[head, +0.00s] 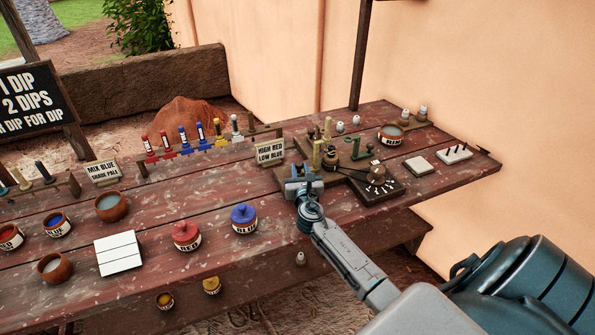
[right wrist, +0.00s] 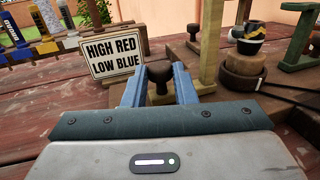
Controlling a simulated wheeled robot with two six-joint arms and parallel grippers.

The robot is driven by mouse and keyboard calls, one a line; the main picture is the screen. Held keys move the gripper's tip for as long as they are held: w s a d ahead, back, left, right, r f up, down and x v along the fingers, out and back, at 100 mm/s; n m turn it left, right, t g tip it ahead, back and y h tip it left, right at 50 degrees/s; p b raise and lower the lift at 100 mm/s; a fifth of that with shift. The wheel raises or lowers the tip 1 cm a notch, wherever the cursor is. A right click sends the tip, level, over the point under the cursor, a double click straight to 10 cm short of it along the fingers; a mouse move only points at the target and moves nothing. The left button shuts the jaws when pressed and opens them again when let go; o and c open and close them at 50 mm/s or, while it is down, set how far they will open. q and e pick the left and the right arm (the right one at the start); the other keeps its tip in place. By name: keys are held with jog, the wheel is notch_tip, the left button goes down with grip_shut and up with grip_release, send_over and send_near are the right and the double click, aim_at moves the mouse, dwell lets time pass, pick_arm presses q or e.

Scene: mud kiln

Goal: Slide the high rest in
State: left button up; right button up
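My right gripper (head: 303,184) is low over the table beside the wooden rig. Its two blue fingers (right wrist: 159,88) are apart, with a dark round knob (right wrist: 158,72) on a short stem between or just beyond their tips. I cannot tell whether they touch it. A tall olive wooden post (right wrist: 210,42) stands just right of and behind the knob; it also shows in the head view (head: 317,155). It looks like part of a rest, but its link to the knob is hidden. My left gripper is not in view.
A sign reading HIGH RED LOW BLUE (head: 270,152) stands left of the rig. A dark dial board (head: 375,186) is to its right. Lidded red (head: 186,234) and blue (head: 244,217) pots stand nearer. A white tile (head: 118,253) lies further left.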

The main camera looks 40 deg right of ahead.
jog(key=o, duration=0.3)
jog(key=shift+d, duration=0.2)
jog(key=shift+o, duration=0.7)
jog(key=shift+s+d, duration=0.1)
jog(key=shift+s+a+f, duration=0.1)
jog(key=shift+s+a, duration=0.2)
jog(key=shift+s, duration=0.05)
jog(key=b+v, duration=0.1)
jog(key=v, duration=0.8)
jog(key=shift+s+a, duration=0.2)
jog(key=shift+s, duration=0.25)
jog(key=shift+f, duration=0.1)
